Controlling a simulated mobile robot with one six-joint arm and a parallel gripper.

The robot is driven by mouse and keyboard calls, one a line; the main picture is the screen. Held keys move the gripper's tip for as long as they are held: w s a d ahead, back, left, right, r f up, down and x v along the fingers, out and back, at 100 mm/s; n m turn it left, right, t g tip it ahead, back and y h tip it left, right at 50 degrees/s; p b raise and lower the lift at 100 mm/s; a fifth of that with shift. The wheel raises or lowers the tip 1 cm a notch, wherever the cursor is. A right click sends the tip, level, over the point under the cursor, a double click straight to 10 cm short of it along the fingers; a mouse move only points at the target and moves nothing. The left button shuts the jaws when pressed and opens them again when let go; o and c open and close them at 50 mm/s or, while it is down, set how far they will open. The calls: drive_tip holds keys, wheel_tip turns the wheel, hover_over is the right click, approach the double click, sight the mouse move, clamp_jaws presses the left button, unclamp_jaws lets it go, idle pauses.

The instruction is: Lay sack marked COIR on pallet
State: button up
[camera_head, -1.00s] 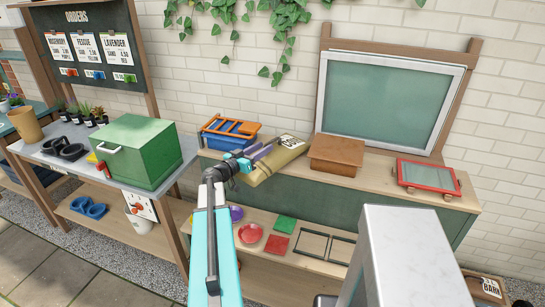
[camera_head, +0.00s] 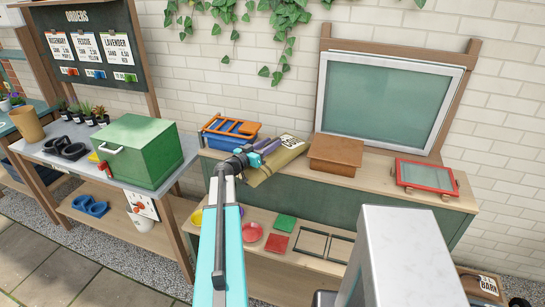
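A tan sack (camera_head: 275,166) lies on the wooden bench top, with a white label at its far end. The label is too small to read, so I cannot tell if it says COIR. I cannot make out a pallet clearly. At the lower right corner, a brown item with a label that seems to read BARK (camera_head: 488,284) is partly cut off.
A blue crate with an orange rack (camera_head: 230,131) stands left of the sack, a brown wooden box (camera_head: 335,154) to its right. A red-framed sieve (camera_head: 425,176) is farther right. A green box (camera_head: 139,150) sits on the left table. A grey post blocks the lower right.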

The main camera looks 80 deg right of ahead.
clamp_jaws()
idle(1.4)
